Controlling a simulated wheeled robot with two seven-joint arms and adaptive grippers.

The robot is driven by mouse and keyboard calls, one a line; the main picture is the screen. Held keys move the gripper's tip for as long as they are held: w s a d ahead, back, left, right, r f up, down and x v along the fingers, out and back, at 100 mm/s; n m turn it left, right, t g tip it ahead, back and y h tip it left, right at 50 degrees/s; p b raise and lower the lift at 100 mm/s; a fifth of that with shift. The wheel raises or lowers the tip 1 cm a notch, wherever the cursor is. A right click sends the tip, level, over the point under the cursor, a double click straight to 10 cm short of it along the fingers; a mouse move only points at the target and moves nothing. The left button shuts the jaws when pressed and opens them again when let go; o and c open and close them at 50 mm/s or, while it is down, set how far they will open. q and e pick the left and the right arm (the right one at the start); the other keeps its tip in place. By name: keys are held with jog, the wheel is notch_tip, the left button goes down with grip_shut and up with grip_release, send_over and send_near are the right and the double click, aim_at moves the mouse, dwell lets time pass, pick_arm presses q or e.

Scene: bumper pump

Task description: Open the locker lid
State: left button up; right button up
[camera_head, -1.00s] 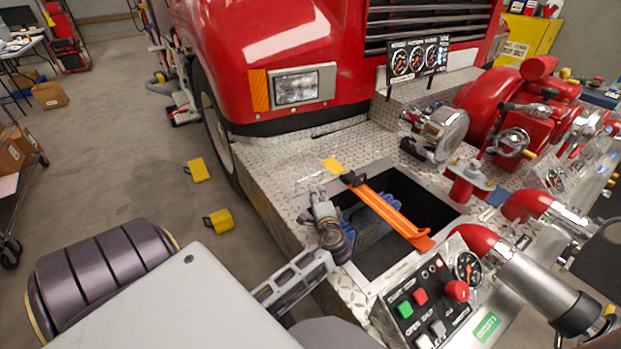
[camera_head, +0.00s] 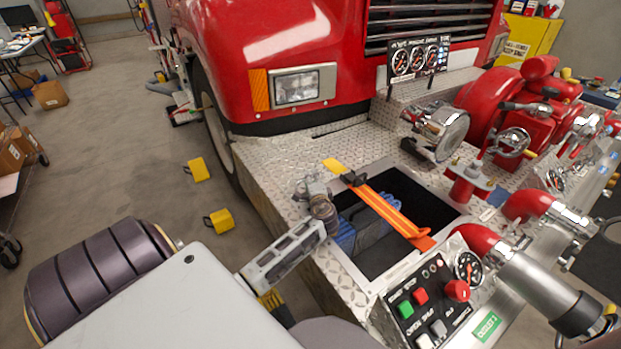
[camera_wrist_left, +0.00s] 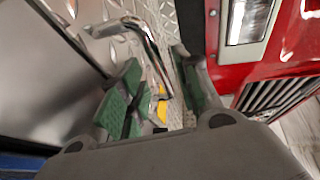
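The locker (camera_head: 372,272) is a rectangular recess in the diamond-plate bumper. Its dark inside shows from above, with blue coiled hose (camera_head: 378,212) in it and an orange strap (camera_head: 390,212) across it. I cannot make out the lid as a separate part in the head view. My left gripper (camera_head: 311,184) is at the locker's left rim. In the left wrist view its green-padded fingers (camera_wrist_left: 156,72) are apart. A bent chrome bar (camera_wrist_left: 140,32) reaches between them; contact is unclear. A smooth metal panel (camera_wrist_left: 40,75) is at left; I cannot tell whether it is lid or wall.
A control panel (camera_head: 430,305) with buttons stands at the locker's near side. Red pump piping (camera_head: 530,205) is to the right. The red truck front (camera_head: 270,50) rises behind. Yellow blocks (camera_head: 219,221) lie on the open floor at left.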

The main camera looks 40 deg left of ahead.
pick_arm(q)
jog(key=shift+x, duration=1.3)
grip_shut()
jog(key=shift+r, duration=0.15)
